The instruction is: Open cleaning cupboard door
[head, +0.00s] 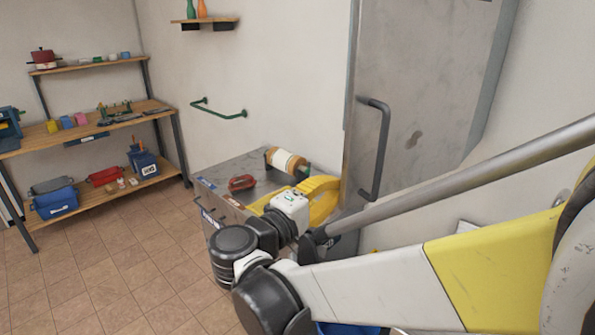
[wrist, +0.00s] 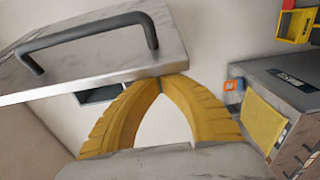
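The grey metal cupboard door (head: 425,85) stands upright right of centre in the head view, with a dark bar handle (head: 380,150). In the wrist view the door (wrist: 110,65) crosses the upper left as a tilted panel, its handle (wrist: 90,38) facing the camera. My yellow gripper (head: 322,190) is low and left of the handle in the head view, partly hidden by my arm. In the wrist view my gripper (wrist: 160,82) has its fingertips together at the door's lower edge in the picture, apart from the handle. I see nothing between the tips; contact with the door is unclear.
A grey metal cabinet (head: 215,180) stands beside the door, with a roll (head: 287,161) and a red object (head: 242,183) on top. Wooden shelves (head: 95,140) with boxes stand at the left. A green rail (head: 220,112) is on the wall. The tiled floor (head: 120,270) is clear at left.

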